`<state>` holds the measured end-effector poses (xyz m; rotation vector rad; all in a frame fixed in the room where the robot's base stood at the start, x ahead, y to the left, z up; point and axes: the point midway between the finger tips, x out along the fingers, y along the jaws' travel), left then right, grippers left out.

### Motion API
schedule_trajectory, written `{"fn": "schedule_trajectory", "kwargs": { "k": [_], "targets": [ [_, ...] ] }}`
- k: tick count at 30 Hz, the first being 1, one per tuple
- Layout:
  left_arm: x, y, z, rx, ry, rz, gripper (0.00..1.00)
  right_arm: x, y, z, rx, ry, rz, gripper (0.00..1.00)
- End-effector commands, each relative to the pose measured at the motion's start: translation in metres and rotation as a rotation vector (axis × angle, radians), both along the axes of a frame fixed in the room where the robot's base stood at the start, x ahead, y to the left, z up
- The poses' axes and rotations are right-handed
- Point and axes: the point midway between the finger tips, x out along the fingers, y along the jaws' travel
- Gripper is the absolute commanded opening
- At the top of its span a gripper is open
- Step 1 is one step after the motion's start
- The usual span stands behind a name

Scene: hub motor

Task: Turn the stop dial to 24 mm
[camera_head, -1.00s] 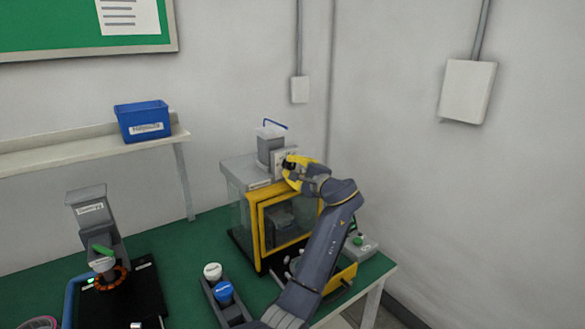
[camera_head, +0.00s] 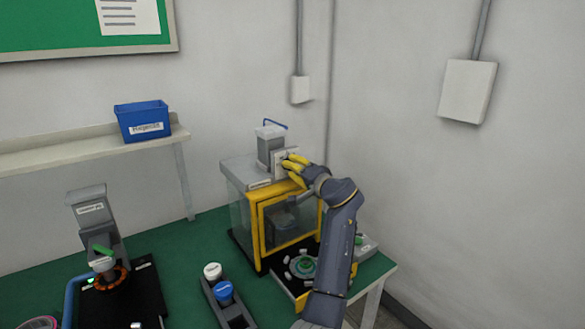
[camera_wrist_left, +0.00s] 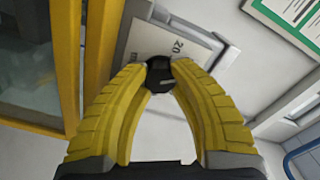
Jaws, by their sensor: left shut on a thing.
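The stop dial is a small black knob (camera_wrist_left: 160,76) on a pale scale plate (camera_wrist_left: 178,42) with a printed "20". A light pointer mark on the knob points to the right and slightly up in the left wrist view; the exact reading is not legible. My left gripper (camera_wrist_left: 161,66) has its yellow fingertips shut on the knob from both sides. In the head view the left gripper (camera_head: 285,161) is at the plate on top of the yellow-framed press cabinet (camera_head: 257,232), and the knob is hidden by the fingers. My right gripper is not in view.
A tray with a green round part (camera_head: 303,266) lies before the cabinet, partly behind my forearm. A holder with white and blue caps (camera_head: 224,291) stands left of it. A black fixture (camera_head: 148,290) is further left, and a blue bin (camera_head: 142,121) sits on the shelf.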

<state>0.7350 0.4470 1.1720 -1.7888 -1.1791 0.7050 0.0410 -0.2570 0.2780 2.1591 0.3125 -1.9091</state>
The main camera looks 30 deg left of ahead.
Motion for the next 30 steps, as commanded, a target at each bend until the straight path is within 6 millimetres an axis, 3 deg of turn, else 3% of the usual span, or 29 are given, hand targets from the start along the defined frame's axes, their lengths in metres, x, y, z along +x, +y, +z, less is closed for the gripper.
{"fn": "schedule_trajectory", "kwargs": {
  "k": [25, 26, 30],
  "targets": [
    [-0.0010, 0.0010, -0.0021, -0.048, -0.106, 0.004, 0.00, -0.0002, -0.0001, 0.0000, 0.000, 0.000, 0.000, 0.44],
    [-0.0009, 0.0009, -0.0021, -0.048, -0.106, 0.004, 0.26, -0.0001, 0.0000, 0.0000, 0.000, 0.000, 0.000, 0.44],
    [-0.0006, 0.0007, -0.0015, -0.047, -0.106, 0.003, 0.42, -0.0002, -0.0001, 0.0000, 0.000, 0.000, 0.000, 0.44]
  ]
}}
